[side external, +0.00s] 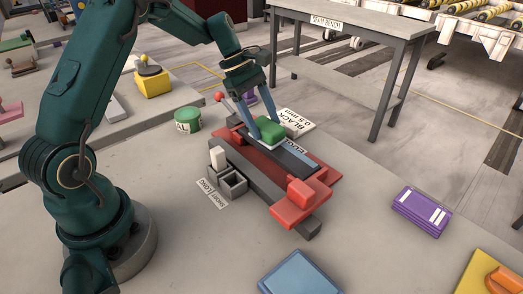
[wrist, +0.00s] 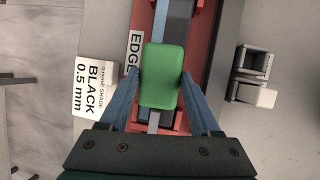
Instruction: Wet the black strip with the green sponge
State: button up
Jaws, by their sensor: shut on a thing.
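My gripper (wrist: 160,92) is shut on the green sponge (wrist: 163,75), with one blue finger on each side of it. In the side view the sponge (side external: 270,132) is over the far end of the red fixture (side external: 318,187). A dark strip (side external: 290,158) lies along the fixture and runs out from under the sponge toward the red block at the near end. A pale patch shows just below the sponge. I cannot tell whether the sponge touches the strip. The wrist view shows the strip (wrist: 178,22) going on beyond the sponge, partly hidden by it.
A label card reading BLACK 0.5 mm (wrist: 97,88) lies beside the fixture. A small grey holder with compartments (side external: 230,182) stands on the other side. A green round tin (side external: 187,120), a purple block (side external: 422,211) and a blue block (side external: 299,275) lie apart on the slab.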

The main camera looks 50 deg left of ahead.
aim_at(275, 131)
jog(key=shift+a+f, duration=0.1)
jog(key=shift+a, duration=0.25)
jog(key=shift+d, duration=3.7)
jog(key=shift+s, duration=0.1)
notch_tip(275, 131, up, 6)
jog(key=shift+a+r, duration=0.1)
jog(key=shift+r, duration=1.45)
